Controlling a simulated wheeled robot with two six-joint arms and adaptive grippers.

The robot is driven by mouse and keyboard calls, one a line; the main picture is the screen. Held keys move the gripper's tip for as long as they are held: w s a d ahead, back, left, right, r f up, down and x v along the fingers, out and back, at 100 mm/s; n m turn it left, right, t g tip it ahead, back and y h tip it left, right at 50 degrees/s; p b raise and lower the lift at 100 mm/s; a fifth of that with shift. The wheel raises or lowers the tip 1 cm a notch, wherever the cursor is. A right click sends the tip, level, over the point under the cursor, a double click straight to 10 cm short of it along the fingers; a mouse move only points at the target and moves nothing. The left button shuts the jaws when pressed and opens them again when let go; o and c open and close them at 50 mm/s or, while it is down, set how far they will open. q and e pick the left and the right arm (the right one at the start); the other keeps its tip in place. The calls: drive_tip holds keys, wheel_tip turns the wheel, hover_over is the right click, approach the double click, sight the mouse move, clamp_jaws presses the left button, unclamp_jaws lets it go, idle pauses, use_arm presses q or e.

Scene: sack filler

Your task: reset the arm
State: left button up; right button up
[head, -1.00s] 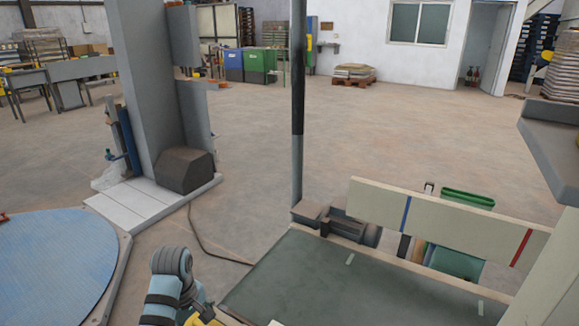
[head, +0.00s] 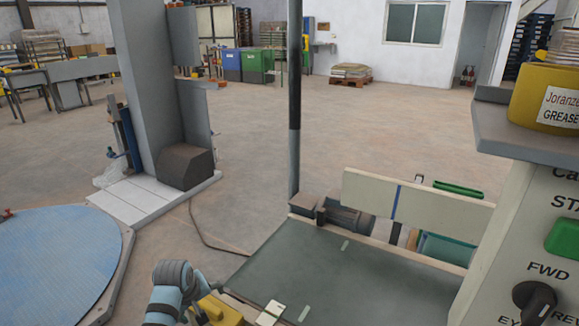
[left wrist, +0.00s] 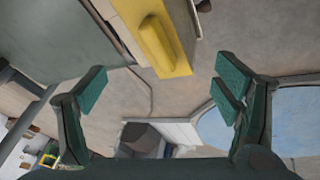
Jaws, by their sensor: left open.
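My left arm (head: 170,292) comes in at the bottom of the head view, beside the near-left corner of the belt. Its gripper cannot be made out clearly there. In the left wrist view my left gripper (left wrist: 162,88) is open, with its green finger pads wide apart and nothing between them. A yellow part with a raised ridge (left wrist: 160,42) lies beyond the fingers in that view. A yellow part also shows beside my arm in the head view (head: 218,312). My right arm and gripper are not in view.
A dark green belt (head: 290,270) spans the lower middle, with a cream side board (head: 430,205) behind it. A control box (head: 520,240) with a yellow grease tub (head: 550,95) stands close at right. A blue round platform (head: 50,265) is at left. Open floor lies beyond.

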use_arm(q)
drive_tip(key=s+a+f+m+t+p, duration=0.15)
drive_tip(key=s+f+m+p, duration=0.55)
drive_tip(key=s+f, duration=0.75)
drive_tip(key=s+a+f+g+p, duration=0.1)
drive_tip(key=s+p, duration=0.3)
drive_tip(key=s, duration=1.4)
drive_tip(key=s+a+f+g+p, duration=0.1)
drive_tip(key=s+f+g+p, duration=0.3)
drive_tip(key=s, duration=1.4)
drive_tip(key=shift+s+a+m+y+p, duration=0.25)
drive_tip(key=shift+m+y+p, duration=0.05)
drive_tip(key=shift+p, duration=0.1)
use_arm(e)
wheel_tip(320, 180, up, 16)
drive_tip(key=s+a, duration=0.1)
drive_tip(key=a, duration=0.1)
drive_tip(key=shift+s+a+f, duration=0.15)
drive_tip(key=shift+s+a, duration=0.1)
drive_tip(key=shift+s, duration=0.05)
use_arm(q)
drive_tip(key=shift+f, duration=0.1)
